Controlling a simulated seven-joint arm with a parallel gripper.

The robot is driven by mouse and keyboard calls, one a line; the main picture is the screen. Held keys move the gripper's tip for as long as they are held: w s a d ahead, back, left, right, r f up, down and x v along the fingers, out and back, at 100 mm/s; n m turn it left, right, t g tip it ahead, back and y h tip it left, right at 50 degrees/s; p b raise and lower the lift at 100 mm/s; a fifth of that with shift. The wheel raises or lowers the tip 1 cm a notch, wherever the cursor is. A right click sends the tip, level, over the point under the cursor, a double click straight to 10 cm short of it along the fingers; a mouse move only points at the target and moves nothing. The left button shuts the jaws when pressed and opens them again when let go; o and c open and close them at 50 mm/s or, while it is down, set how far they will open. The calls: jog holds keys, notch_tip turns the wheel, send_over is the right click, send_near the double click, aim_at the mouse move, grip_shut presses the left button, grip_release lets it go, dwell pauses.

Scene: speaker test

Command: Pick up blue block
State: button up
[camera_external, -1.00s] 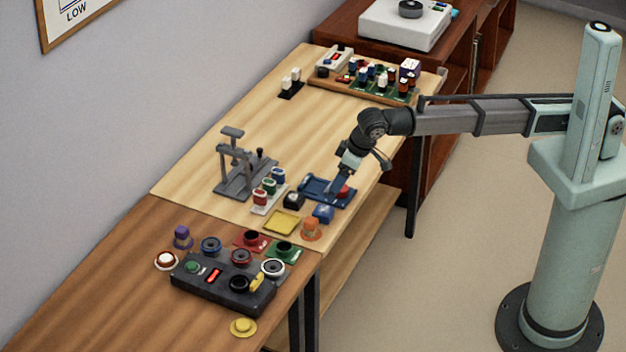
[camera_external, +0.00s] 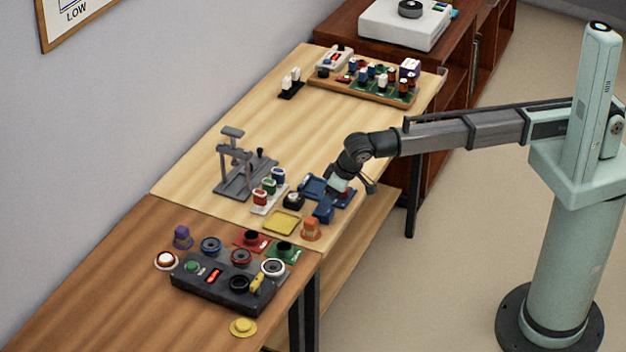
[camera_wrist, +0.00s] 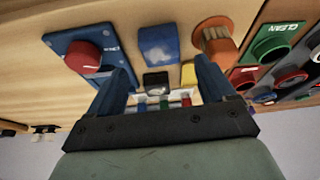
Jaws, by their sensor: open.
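The blue block (camera_wrist: 158,45) lies on the pale wooden table, near the top middle of the wrist view. In the external view the blue block (camera_external: 323,217) is small and partly covered by my gripper (camera_external: 327,203). My gripper also shows in the wrist view (camera_wrist: 162,72). Its two blue fingers are apart with nothing held between them. The block appears beyond the fingertips, roughly in line with the gap. I cannot tell the exact height of the fingers over it.
A blue tray with a red knob (camera_wrist: 83,57) is close on one side of the block, and an orange knob (camera_wrist: 214,38) on the other. A black block (camera_wrist: 156,82) and a yellow plate (camera_external: 282,223) are near. The table's front edge is close.

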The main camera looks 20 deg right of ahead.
jog(key=shift+x, duration=2.35)
jog(key=shift+s, duration=0.15)
jog(key=shift+c, duration=0.2)
jog(key=shift+d, duration=0.1)
jog(key=c, duration=1.1)
jog(key=shift+c, duration=0.3)
notch_tip(320, 180, up, 9)
jog(key=w+d+f, duration=0.1)
jog(key=w+d, duration=0.1)
jog(key=w, duration=1)
jog(key=shift+d+m, duration=0.2)
jog(key=shift+m, duration=0.2)
